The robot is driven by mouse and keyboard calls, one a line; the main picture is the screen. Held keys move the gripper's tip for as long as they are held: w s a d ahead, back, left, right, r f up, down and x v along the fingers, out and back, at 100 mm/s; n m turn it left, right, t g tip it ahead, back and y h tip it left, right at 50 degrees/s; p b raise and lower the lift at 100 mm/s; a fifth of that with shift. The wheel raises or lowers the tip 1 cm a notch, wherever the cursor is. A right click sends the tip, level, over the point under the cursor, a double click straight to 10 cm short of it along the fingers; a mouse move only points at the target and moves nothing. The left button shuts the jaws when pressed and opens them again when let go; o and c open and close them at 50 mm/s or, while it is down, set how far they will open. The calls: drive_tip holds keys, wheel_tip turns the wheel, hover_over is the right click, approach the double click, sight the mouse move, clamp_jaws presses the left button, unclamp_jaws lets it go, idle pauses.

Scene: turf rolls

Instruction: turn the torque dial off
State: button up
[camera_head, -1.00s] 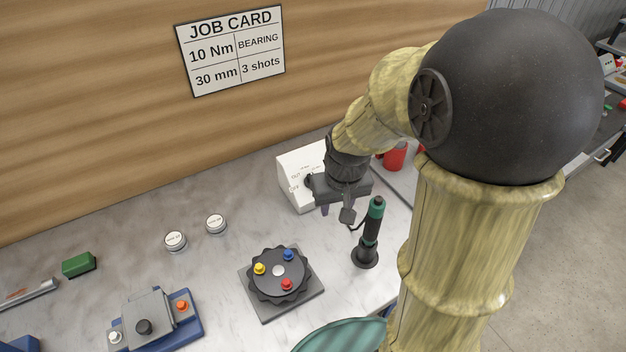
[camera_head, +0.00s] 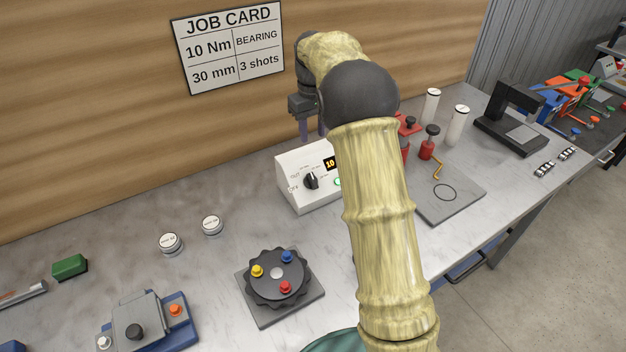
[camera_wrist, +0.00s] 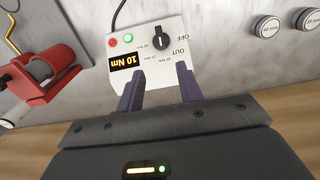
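The torque dial (camera_head: 311,181) is a black knob on the sloped face of a white control box (camera_head: 296,204). In the wrist view the knob (camera_wrist: 160,39) appears upside down, with "OFF" and "OUT" printed to its right. Its pale mark seems to point away from "OFF", but the exact setting is hard to read. The box's display (camera_wrist: 128,62) reads 10 Nm. My gripper (camera_head: 312,134) is above and behind the box, fingers pointing down. In the wrist view its two fingers (camera_wrist: 160,84) are apart with nothing between them, clear of the knob.
A round black fixture with coloured knobs (camera_head: 277,274) and two white round caps (camera_head: 171,243) lie left of the box. Red parts (camera_head: 428,146) and white cylinders (camera_head: 458,125) stand right. The wooden wall (camera_head: 120,130) is close behind. My arm hides the bench right of the box.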

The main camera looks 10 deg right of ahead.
sight(313, 178)
wheel_tip(313, 178, down, 17)
drive_tip(key=p, duration=0.3)
drive_tip(key=shift+f, duration=0.15)
drive_tip(key=shift+s, duration=0.1)
idle(0.4)
clamp_jaws()
